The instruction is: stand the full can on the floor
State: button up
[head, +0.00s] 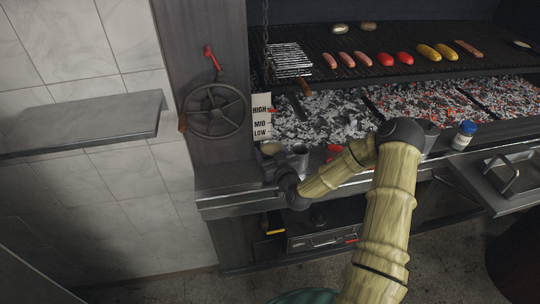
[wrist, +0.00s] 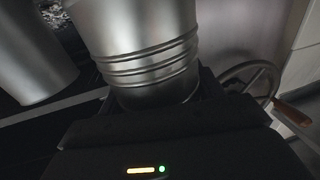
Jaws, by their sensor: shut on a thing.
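My gripper (head: 277,165) is shut on a ribbed grey metal can (wrist: 140,45), which fills the middle of the wrist view. The floor (head: 400,250) shows below the grill, partly hidden by my arm.
A handwheel (head: 215,110) with a wooden handle is close left of my gripper. Glowing coals (head: 335,115) lie behind. A blue-capped jar (head: 464,135) stands right on the ledge.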

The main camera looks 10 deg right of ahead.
jog(key=shift+f, duration=1)
jog(key=shift+f, duration=0.2)
jog(key=o, duration=1.3)
jog(key=shift+r, duration=0.2)
jog(key=shift+s+f, duration=0.1)
jog(key=shift+s, duration=0.2)
jog(key=s, duration=0.3)
jog(key=s+d+b, duration=0.1)
jog(key=s, duration=0.3)
jog(key=s+d+b, duration=0.1)
jog(key=s, duration=0.3)
jog(key=shift+s+d, duration=0.1)
jog(key=shift+d, duration=0.1)
